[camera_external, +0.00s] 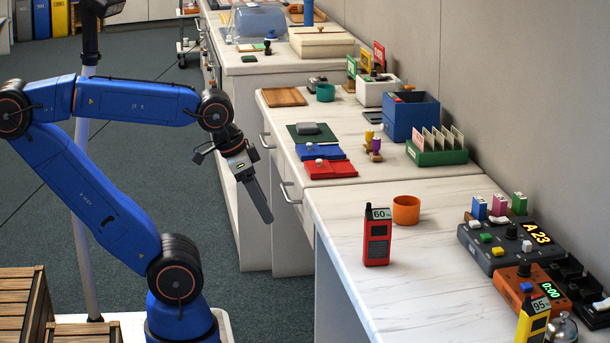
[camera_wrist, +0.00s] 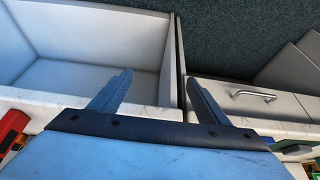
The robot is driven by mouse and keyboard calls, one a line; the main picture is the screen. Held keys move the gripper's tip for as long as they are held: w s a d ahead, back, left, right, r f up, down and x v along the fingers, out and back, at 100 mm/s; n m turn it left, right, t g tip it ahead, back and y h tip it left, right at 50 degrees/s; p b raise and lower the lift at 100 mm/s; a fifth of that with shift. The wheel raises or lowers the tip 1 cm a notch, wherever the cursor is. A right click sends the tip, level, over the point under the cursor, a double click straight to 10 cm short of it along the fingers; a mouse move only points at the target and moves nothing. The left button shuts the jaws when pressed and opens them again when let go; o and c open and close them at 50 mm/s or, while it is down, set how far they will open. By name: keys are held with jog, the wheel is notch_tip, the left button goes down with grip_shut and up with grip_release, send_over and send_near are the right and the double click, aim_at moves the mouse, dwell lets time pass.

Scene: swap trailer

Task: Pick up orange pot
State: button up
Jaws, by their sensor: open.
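The orange pot (camera_external: 406,210) is a small open cup standing upright on the near white marble counter (camera_external: 440,262), close to its back left part. My gripper (camera_external: 262,205) hangs in front of the counters, over the floor side, to the left of the pot and well apart from it. In the wrist view my gripper (camera_wrist: 155,95) has its two fingers spread with nothing between them. The pot does not show clearly in the wrist view.
A red handheld radio (camera_external: 377,238) stands upright just left of the pot. A dark grey console (camera_external: 508,243) and an orange timer box (camera_external: 532,288) lie to the right. Red (camera_external: 330,169) and blue (camera_external: 320,151) pads lie on the counter behind.

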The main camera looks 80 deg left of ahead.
notch_tip(320, 180, up, 22)
jog(key=m+g, duration=0.5)
jog(key=m, duration=1.2)
send_over(407, 201)
jog(key=d, duration=0.2)
jog(key=f, duration=1.2)
jog(key=shift+s+d+f, duration=0.1)
jog(key=shift+s+f, duration=0.05)
jog(key=shift+s, duration=0.25)
jog(key=shift+d+f, duration=0.15)
jog(key=shift+f, duration=1.2)
jog(key=shift+d+f, duration=0.1)
jog(key=shift+f, duration=1.2)
jog(key=c, duration=1.2)
